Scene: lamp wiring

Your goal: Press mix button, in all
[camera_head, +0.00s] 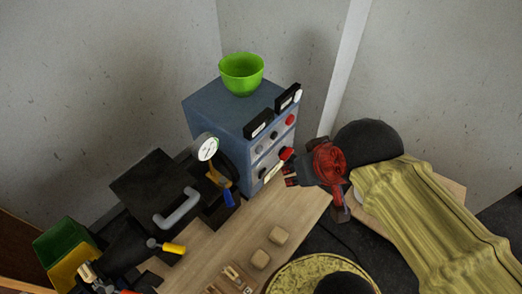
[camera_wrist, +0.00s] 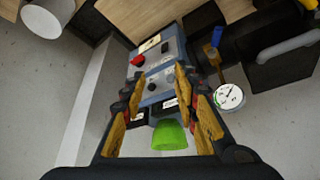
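The blue control box (camera_head: 215,108) stands at the back of the wooden table. The labels are too small to read, so I cannot tell which one is the mix button. My gripper (camera_head: 283,170) is in front of the panel's lower right part and hides some of it. In the wrist view my gripper (camera_wrist: 155,95) has its two fingers apart, with the box's panel (camera_wrist: 157,75) showing between and beyond them. Nothing is held; I cannot tell whether a fingertip touches the panel.
A green bowl (camera_head: 241,75) sits on top of the box. A pressure gauge (camera_head: 206,148) and a black machine with a grey handle (camera_head: 177,209) stand to the left. A yellow cloth (camera_head: 430,215) is at right.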

